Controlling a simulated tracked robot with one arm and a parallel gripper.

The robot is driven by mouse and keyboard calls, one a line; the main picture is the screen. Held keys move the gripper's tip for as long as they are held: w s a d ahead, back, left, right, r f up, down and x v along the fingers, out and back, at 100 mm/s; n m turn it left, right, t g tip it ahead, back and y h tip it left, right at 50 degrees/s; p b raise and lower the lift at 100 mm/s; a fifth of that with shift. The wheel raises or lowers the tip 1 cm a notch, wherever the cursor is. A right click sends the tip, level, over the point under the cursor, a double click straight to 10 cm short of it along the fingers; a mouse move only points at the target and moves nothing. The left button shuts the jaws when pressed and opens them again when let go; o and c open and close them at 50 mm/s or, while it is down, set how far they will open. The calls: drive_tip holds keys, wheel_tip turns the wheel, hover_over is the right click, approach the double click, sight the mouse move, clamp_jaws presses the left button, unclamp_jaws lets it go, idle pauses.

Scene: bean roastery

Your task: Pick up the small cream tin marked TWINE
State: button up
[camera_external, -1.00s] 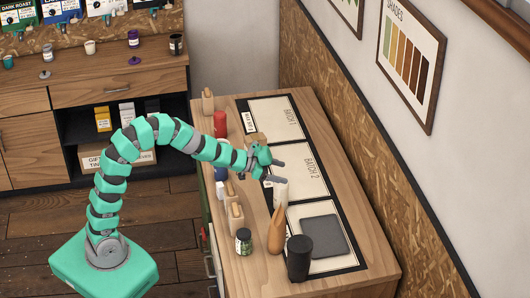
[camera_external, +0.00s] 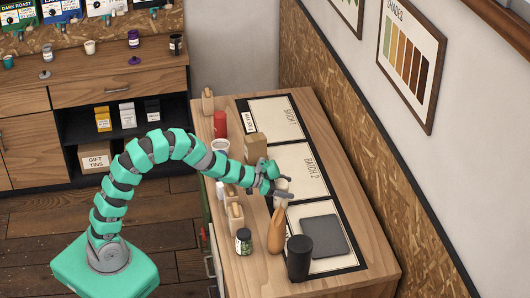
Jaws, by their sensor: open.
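A small cream cylinder (camera_external: 281,202) stands on the counter at the near end of the BATCH 2 panel. It is the likely tin, but no TWINE lettering can be read from here. My gripper (camera_external: 283,187) is open, with its two fingers at the cylinder's upper part, one on the far side and one on the near side in the picture. The fingers partly hide the cylinder. I cannot tell whether they touch it.
A tan bag (camera_external: 255,148), white cup (camera_external: 220,146) and red can (camera_external: 220,124) stand farther back. Wooden blocks (camera_external: 236,220), a green jar (camera_external: 243,241), a wooden pear-shaped piece (camera_external: 276,232) and a black cylinder (camera_external: 299,258) stand nearer. The counter's right strip is clear.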

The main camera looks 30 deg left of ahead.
drive_tip(key=c, duration=1.2)
